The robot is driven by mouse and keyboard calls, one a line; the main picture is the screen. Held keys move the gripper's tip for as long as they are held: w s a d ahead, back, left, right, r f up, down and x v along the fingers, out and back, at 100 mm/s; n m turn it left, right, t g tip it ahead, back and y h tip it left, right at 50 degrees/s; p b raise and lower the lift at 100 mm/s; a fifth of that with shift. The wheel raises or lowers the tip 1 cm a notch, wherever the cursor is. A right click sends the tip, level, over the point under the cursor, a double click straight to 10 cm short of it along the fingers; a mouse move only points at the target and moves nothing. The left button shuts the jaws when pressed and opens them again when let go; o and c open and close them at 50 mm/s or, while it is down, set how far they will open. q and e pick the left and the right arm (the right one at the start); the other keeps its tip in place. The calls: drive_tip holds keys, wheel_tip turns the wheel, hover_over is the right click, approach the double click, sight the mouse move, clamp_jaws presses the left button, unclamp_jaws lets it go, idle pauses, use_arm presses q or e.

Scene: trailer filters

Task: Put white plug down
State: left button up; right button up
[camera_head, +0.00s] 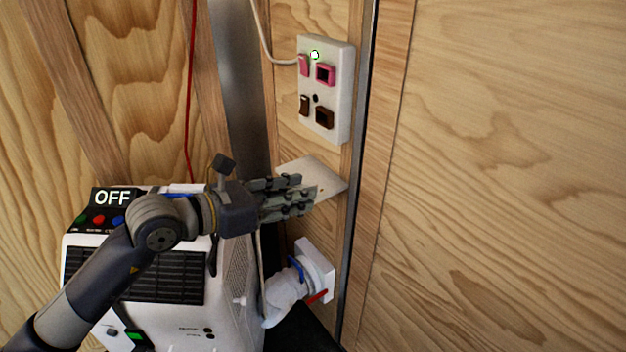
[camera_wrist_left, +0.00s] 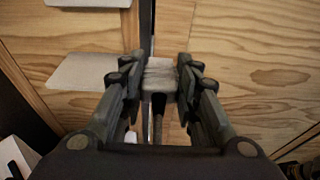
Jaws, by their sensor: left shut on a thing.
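The white plug (camera_wrist_left: 160,80) sits between the fingertips of my left gripper (camera_wrist_left: 160,88) in the left wrist view, with a dark cord running back from it between the fingers. In the head view my left gripper (camera_head: 290,197) is shut in front of a pale wall plate (camera_head: 325,180), and its fingers hide the plug. It is below the white panel (camera_head: 338,90) with pink and brown sockets. My right gripper is in neither view.
A white machine (camera_head: 165,275) with an "OFF" display (camera_head: 112,198) stands below my left arm. A white connector (camera_head: 287,293) with blue and red levers joins a wall fitting below the gripper. Wooden walls (camera_head: 500,150) surround the corner; a red cable (camera_head: 190,90) hangs left.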

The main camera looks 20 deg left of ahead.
use_arm(q)
drive_tip(key=w+a, duration=0.1)
drive_tip(key=w, duration=0.4)
drive_tip(key=w+a+f, duration=0.1)
drive_tip(key=w, duration=0.4)
drive_tip(key=w+a+b, duration=0.1)
drive_tip(key=w, duration=0.4)
drive_tip(key=shift+w+a+f, duration=0.2)
drive_tip(key=shift+w, duration=0.05)
wheel_tip(320, 180, down, 4)
drive_tip(key=shift+r+b, duration=0.2)
drive_tip(key=shift+b, duration=0.1)
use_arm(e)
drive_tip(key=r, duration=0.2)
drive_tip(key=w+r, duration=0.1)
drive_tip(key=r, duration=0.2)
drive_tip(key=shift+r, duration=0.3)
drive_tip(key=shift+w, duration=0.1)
use_arm(q)
drive_tip(key=shift+f, duration=0.25)
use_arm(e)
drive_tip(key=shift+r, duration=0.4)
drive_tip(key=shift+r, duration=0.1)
